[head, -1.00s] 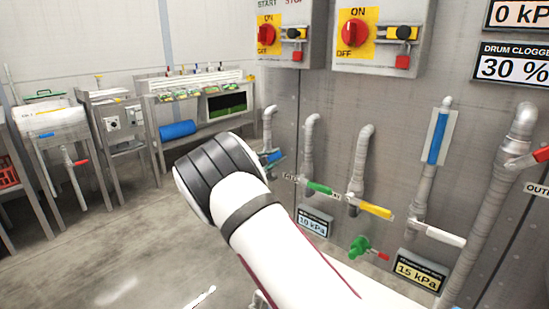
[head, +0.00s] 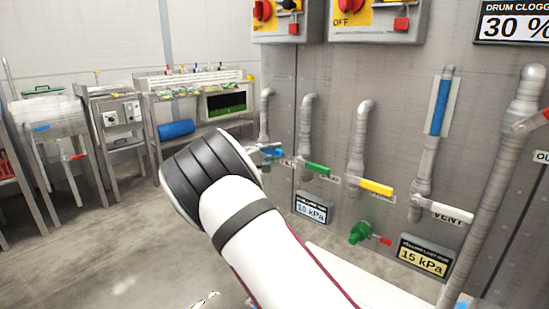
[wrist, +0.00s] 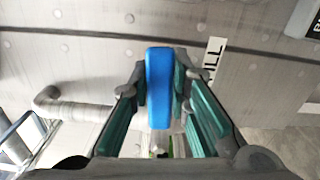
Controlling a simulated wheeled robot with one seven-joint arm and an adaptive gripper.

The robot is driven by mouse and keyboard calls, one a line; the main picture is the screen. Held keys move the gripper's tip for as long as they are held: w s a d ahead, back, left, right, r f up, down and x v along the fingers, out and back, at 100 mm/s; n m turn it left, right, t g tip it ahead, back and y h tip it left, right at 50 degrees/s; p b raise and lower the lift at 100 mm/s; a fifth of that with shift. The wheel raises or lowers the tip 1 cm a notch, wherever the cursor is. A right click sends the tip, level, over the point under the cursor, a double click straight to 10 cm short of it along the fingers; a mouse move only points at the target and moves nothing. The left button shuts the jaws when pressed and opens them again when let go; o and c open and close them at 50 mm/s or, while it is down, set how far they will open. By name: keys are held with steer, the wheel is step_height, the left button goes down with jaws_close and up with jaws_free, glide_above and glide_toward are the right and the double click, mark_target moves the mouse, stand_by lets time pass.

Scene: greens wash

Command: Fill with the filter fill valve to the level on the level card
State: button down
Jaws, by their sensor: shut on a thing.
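The fill valve has a blue handle (wrist: 158,90), which stands between the fingers of my gripper (wrist: 159,76) in the wrist view. The gripper is shut on it. A label ending in "ILL" (wrist: 213,60) is on the wall beside it. In the head view the blue handle (head: 272,152) shows just past my arm, which hides most of the gripper. An upright tube with a blue column (head: 440,107) stands against a pale backing on the grey wall. I cannot make out a level card or its mark.
Green (head: 318,168), yellow (head: 376,187) and white (head: 452,211) valve handles are right of the blue one. Below are a green valve (head: 360,232) and signs reading 10 kPa (head: 311,208) and 15 kPa (head: 425,256). A display (head: 512,22) reads 30 %. Benches stand at left; floor between is open.

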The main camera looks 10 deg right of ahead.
steer(key=shift+f+m+b, duration=0.6)
steer(key=shift+b, duration=0.25)
steer(key=c, duration=1.5)
jaws_free()
steer(key=shift+a, duration=0.1)
steer(key=v, duration=1.2)
